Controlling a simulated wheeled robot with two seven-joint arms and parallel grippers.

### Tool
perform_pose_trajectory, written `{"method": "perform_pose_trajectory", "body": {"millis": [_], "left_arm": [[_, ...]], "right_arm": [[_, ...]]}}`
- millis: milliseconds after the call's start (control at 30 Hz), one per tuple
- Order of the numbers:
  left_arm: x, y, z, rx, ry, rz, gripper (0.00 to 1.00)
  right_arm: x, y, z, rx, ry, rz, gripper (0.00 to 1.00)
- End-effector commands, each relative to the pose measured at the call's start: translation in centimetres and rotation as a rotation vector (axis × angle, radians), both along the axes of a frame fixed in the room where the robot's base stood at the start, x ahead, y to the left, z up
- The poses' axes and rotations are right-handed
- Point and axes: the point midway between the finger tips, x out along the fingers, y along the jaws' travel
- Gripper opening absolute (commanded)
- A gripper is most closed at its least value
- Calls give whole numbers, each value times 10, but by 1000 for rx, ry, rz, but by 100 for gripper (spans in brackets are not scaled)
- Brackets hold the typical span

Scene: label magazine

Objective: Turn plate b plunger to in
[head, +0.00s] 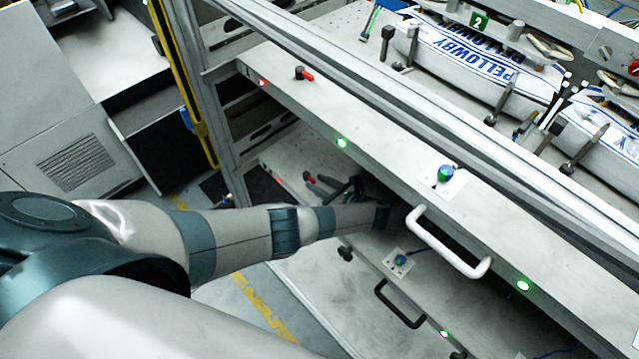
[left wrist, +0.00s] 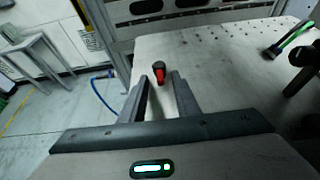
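A plunger with a black knob and a red lever (head: 308,177) stands on the lower plate (head: 290,150), near its left end. A similar black and red plunger (head: 302,73) is on the upper plate (head: 390,120). I cannot read which plate is b. My left gripper (head: 322,185) reaches under the upper plate, over the lower one, with its fingers towards the lower plunger. In the left wrist view the fingers (left wrist: 160,80) are apart and empty. The plunger (left wrist: 159,73) appears between and just beyond the fingertips, its red lever pointing towards me. My right gripper is not seen.
The upper plate overhangs my left wrist, with a white handle (head: 448,243) and a green-blue knob (head: 445,174). A black handle (head: 398,303) and another knob (head: 400,260) are on the lower plate. A yellow post (head: 185,85) stands left.

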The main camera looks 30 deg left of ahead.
Motion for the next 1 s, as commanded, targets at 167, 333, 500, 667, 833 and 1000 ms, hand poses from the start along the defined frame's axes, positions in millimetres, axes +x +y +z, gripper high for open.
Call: {"method": "perform_pose_trajectory", "body": {"millis": [167,333,500,667,833,1000], "left_arm": [[0,0,0,0,0,0,28],[0,-1,0,-1,-1,0,28],[-3,-10,4,-2,-1,-1,28],[-10,-28,11,-3,-1,-1,28],[-20,-55,22,-5,-1,-1,28],[-31,-86,35,-4,-1,-2,28]], "right_arm": [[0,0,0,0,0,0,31],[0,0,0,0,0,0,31],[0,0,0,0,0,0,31],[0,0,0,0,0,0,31],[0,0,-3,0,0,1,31],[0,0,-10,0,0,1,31]]}}
